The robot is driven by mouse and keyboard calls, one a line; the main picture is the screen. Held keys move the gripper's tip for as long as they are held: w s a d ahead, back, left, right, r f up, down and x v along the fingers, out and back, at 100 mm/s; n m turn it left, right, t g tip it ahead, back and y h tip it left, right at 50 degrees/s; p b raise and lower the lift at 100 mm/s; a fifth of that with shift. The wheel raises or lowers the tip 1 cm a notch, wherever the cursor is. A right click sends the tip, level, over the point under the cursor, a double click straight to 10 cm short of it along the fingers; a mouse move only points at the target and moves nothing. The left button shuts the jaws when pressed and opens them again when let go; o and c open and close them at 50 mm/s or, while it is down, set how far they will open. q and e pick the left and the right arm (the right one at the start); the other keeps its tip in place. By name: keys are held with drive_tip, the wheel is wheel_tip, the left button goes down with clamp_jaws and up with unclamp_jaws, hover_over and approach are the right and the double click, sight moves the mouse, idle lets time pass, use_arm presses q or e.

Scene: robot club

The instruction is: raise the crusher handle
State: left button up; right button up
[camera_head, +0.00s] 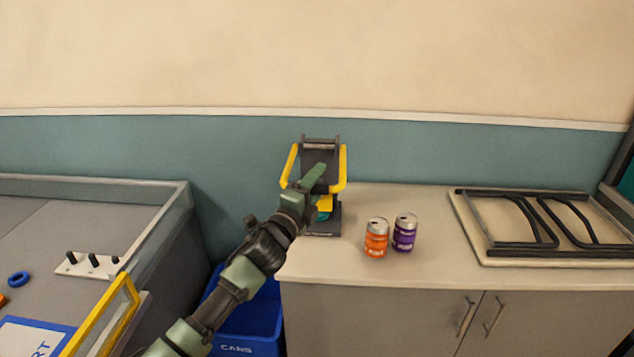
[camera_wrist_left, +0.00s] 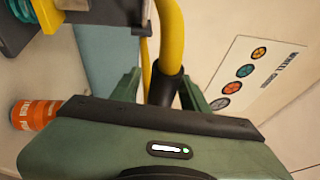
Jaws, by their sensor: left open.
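The can crusher (camera_head: 322,226) stands at the left end of the counter, against the wall, with a dark body. Its yellow handle (camera_head: 344,168) shows as bars on both sides of the body. My left gripper (camera_head: 318,176) is in front of the crusher and hides part of it. In the left wrist view, a yellow handle bar (camera_wrist_left: 171,35) with a black sleeve (camera_wrist_left: 164,88) runs between the two open green fingers of my left gripper (camera_wrist_left: 158,88). I cannot tell whether a finger touches it. My right gripper is not in view.
An orange can (camera_head: 376,240) and a purple can (camera_head: 404,234) stand right of the crusher. A folded black frame (camera_head: 540,248) lies on a board further right. A blue bin (camera_head: 262,318) is below the counter's left end. A walled table (camera_head: 150,190) is at left.

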use_arm(q)
clamp_jaws()
idle(1.3)
